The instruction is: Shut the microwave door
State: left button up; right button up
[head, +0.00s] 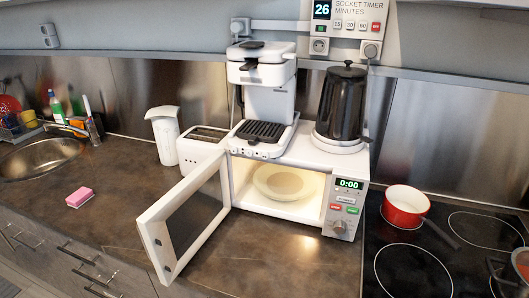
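The white microwave (233,182) stands on the dark counter, its lit inside showing a round plate (283,182). Its door (186,218) is wide open, swung out to the front left from the hinge on the left side of the opening. The door has a white frame and a dark window. The control panel (344,207) on the right reads 0:00. Neither of my grippers shows in the head view.
A coffee machine (267,88) and a black kettle (342,103) stand on top of the microwave. A toaster (201,149) and white jug (164,134) are behind the door. A red pan (405,204) sits on the hob to the right. The counter before the microwave is clear.

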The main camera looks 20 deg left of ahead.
aim_at(182, 220)
jog(key=j+z, duration=0.2)
jog(key=j, duration=0.45)
jog(key=i+j+z, duration=0.1)
jog(key=j+z, duration=0.15)
jog(key=j, duration=0.4)
jog(key=j+z, duration=0.2)
jog(key=j, duration=0.45)
jog(key=k+j+z, duration=0.2)
jog(key=j, duration=0.45)
jog(key=j+z, duration=0.2)
jog(key=j, duration=0.45)
jog(key=k, duration=0.05)
